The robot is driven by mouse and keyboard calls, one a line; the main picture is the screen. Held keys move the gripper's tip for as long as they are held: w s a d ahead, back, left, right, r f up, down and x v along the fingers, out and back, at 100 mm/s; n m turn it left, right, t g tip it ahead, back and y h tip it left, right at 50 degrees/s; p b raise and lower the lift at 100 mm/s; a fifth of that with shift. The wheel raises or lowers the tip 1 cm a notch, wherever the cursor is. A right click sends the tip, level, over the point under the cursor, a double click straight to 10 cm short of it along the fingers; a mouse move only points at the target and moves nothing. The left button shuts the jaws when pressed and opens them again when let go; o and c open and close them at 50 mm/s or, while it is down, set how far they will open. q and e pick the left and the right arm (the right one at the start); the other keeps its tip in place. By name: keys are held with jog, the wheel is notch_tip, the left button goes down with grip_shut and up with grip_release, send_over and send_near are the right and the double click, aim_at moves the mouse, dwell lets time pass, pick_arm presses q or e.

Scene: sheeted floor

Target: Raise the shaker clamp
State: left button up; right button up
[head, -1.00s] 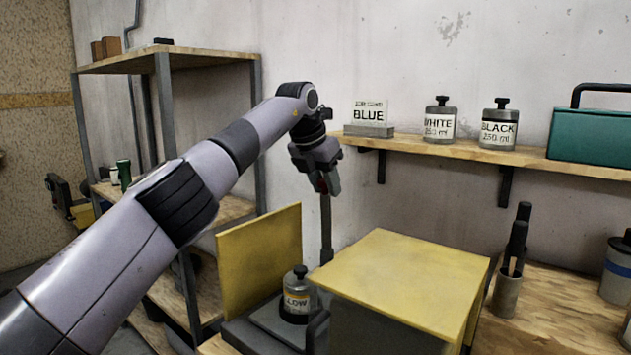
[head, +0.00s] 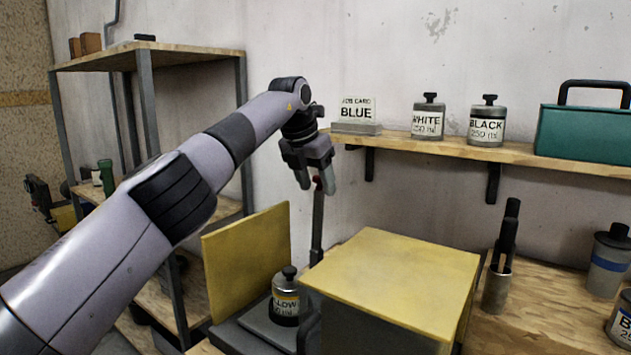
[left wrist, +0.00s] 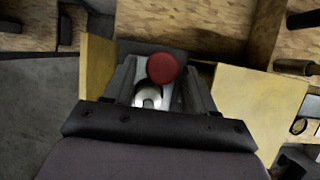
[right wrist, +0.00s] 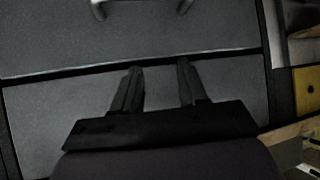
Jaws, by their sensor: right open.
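The shaker (head: 260,335) stands at bottom centre in the head view, between a raised yellow panel (head: 245,260) and a yellow-topped box (head: 395,270). A jar (head: 286,300) labelled yellow sits in it. An upright dark lever (head: 318,225) with a red knob (head: 318,184) rises behind the jar; I take it as the clamp's handle. My left gripper (head: 315,183) is open at the knob. In the left wrist view the red knob (left wrist: 162,68) shows between the spread fingers. My right gripper (right wrist: 160,75) is open and empty before grey drawer fronts (right wrist: 60,45).
A wall shelf holds a BLUE card (head: 355,112), a WHITE jar (head: 428,120), a BLACK jar (head: 487,124) and a teal box (head: 585,132). A holder with dark tools (head: 497,290) stands on the bench at right. A shelf rack (head: 150,60) is at left.

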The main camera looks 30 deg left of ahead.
pick_arm(q)
jog(key=v, duration=0.7)
dwell(0.7)
